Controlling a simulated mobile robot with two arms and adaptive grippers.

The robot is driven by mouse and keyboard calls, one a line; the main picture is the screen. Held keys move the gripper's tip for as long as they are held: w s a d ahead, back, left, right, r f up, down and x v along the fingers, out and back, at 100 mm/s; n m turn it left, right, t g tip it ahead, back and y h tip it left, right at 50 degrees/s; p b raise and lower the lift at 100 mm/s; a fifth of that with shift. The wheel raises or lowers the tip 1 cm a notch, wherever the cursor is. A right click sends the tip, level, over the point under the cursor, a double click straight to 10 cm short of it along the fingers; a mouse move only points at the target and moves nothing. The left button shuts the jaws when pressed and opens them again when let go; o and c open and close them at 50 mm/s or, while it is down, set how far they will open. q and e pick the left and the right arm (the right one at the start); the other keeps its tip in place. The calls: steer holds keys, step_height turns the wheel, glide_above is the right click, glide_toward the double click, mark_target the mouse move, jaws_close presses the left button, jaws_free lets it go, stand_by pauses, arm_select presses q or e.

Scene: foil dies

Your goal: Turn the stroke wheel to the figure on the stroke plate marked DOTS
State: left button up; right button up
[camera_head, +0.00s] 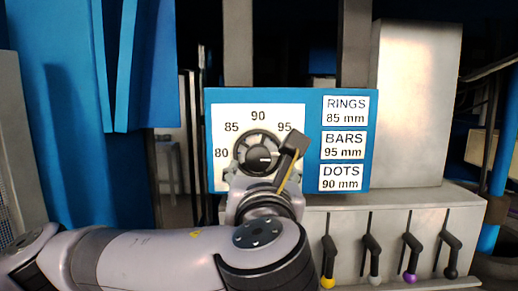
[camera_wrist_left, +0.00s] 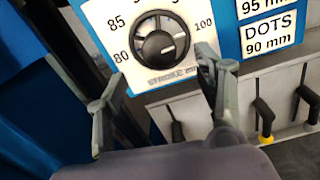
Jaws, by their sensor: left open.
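The stroke wheel (camera_head: 260,153) is a dark round knob with a light pointer mark, set on a white dial (camera_head: 225,111) with figures from 80 upward. The label DOTS 90 mm (camera_head: 342,178) is the lowest of the plates at the right of the blue panel. My left gripper (camera_head: 262,168) is open in front of the dial. In the left wrist view, its fingers (camera_wrist_left: 158,78) stand apart on either side below the wheel, empty. My right gripper is out of view.
RINGS 85 mm (camera_head: 346,110) and BARS 95 mm (camera_head: 343,145) plates sit above DOTS. Several levers with coloured knobs (camera_head: 410,278) hang on the grey housing below right. A blue upright (camera_head: 80,120) stands at the left.

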mark_target(259, 159)
arm_select(q)
steer(key=w+p, duration=0.1)
steer(key=w, duration=0.2)
steer(key=w+p, duration=0.1)
steer(key=w, duration=0.2)
steer(key=shift+w+a+r+p, duration=0.15)
steer(key=shift+w+a+p, duration=0.05)
steer(key=shift+w+p, duration=0.2)
steer(key=shift+w, duration=0.75)
steer(key=shift+c, duration=0.2)
steer(key=c, duration=1.1)
